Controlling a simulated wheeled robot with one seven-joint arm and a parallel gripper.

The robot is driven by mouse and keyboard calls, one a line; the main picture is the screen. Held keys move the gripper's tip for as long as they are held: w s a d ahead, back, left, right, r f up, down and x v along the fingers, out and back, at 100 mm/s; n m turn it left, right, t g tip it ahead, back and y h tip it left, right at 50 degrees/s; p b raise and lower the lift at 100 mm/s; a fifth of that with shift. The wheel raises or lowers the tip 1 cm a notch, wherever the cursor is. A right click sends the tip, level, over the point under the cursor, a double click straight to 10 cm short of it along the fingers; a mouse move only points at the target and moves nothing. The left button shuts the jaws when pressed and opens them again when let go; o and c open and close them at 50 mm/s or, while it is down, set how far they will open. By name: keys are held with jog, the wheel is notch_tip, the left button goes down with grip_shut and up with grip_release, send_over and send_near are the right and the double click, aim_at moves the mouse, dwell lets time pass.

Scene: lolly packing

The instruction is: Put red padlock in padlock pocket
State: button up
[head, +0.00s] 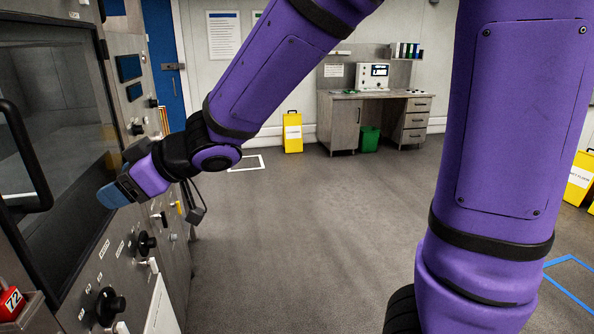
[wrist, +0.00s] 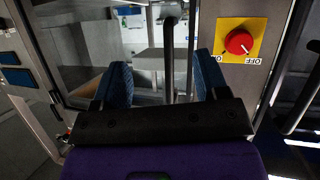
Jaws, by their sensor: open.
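A red padlock (head: 12,299) with a label reading 72 shows at the lower left edge of the head view. It rests at a grey metal ledge or holder (head: 22,325) on the machine front; the picture edge cuts it off, and I cannot tell whether this is the padlock pocket. My gripper (head: 114,194) is in front of the machine, above and to the right of the padlock, and apart from it. In the wrist view its two blue fingers (wrist: 162,84) are spread with nothing held between them. I cannot make out the padlock in the wrist view.
The machine's glass door (head: 55,110) has a dark handle (head: 25,155). A red knob (wrist: 239,42) sits on a yellow OFF plate. Black knobs (head: 110,306) stick out below my gripper. The grey floor (head: 320,240) is open toward the desk (head: 380,120).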

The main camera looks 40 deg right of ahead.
jog(key=s+d+r+m+t+h, duration=0.1)
jog(key=s+d+r+m+h, duration=0.2)
jog(key=d, duration=0.7)
jog(key=d+r+m+t+h, duration=0.2)
jog(key=d+m+h, duration=0.3)
jog(key=d, duration=0.4)
jog(key=s+d+f+m+g+h, duration=0.1)
jog(key=s+d+m+g, duration=0.1)
jog(key=s, duration=0.7)
jog(key=s+d+m+g+h, duration=0.1)
jog(key=s+d+g, duration=0.3)
jog(key=s, duration=0.5)
jog(key=shift+s+d+f+m, duration=0.25)
jog(key=shift+s+f+m, duration=0.1)
jog(key=shift+s+m, duration=0.05)
